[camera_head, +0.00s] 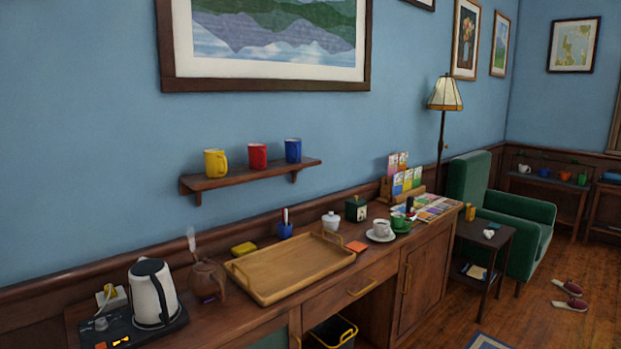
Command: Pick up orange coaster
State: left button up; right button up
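A small flat orange square, which looks like the orange coaster (357,247), lies on the wooden sideboard top. It is just right of the wooden tray (266,296) and left of a white cup on a saucer (381,236). Nothing covers it. Neither of my grippers shows in the head view.
On the sideboard (382,264) stand a kettle (152,293), a brown teapot (208,281), a white lidded pot (331,222) and a dark green box (356,209). A shelf (250,175) with mugs hangs above. A bin (332,333) is below.

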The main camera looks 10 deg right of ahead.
aim_at(356, 247)
jog(key=i+l+u, duration=0.1)
jog(key=u, duration=0.5)
jog(key=i+l+u, duration=0.15)
jog(key=l+u, duration=0.25)
jog(key=l, duration=0.6)
jog(key=l+u, duration=0.4)
jog(key=l, duration=0.6)
